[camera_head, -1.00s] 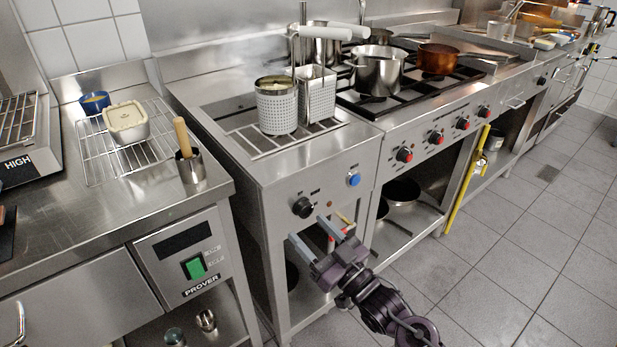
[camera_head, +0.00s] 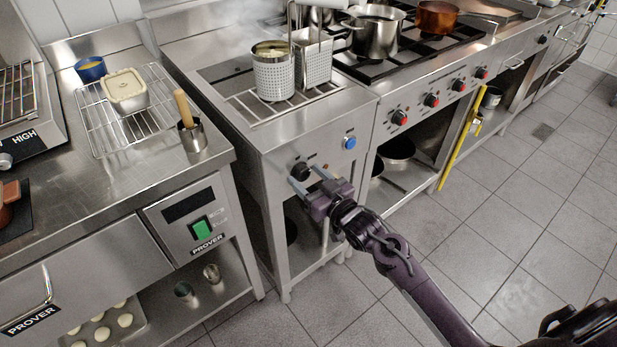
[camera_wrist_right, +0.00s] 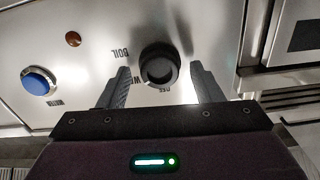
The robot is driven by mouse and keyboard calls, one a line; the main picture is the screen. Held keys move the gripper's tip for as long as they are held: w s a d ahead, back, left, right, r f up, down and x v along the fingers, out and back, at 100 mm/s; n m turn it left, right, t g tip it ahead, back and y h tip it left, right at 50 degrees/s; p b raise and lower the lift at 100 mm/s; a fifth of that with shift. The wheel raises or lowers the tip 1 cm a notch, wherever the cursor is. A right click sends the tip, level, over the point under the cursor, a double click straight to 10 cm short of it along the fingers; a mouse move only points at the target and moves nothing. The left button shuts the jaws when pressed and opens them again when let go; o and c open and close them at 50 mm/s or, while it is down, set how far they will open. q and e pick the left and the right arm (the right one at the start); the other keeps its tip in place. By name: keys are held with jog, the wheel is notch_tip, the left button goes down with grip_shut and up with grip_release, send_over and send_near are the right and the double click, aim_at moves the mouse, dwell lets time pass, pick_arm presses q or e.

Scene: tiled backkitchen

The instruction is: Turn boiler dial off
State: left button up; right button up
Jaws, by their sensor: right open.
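The boiler dial (camera_head: 300,171) is a black round knob on the steel front panel under the perforated baskets. In the right wrist view the dial (camera_wrist_right: 158,66) sits between my two fingers, with upside-down lettering around it, including "BOIL". My right gripper (camera_head: 306,177) is open at the dial, one finger on each side. In the wrist view a gap shows between each finger of the right gripper (camera_wrist_right: 160,72) and the dial; I cannot tell any contact. My left gripper is not in view.
A blue button (camera_head: 350,143) is right of the dial; a brown indicator lamp (camera_wrist_right: 73,39) lies between them. Perforated baskets (camera_head: 274,78) stand on the boiler top, with faint steam behind. The prover panel (camera_head: 189,219) is at left, the stove with red knobs (camera_head: 431,100) at right.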

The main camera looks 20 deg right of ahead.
jog(key=shift+w, duration=0.1)
jog(key=c, duration=1)
jog(key=shift+n, duration=0.3)
jog(key=n, duration=0.4)
jog(key=shift+p, duration=0.4)
jog(key=n, duration=0.3)
jog(key=shift+a+n, duration=0.1)
jog(key=shift+n, duration=1)
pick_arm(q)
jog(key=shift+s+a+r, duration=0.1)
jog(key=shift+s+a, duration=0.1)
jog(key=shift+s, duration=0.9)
pick_arm(e)
jog(key=shift+n, duration=1.1)
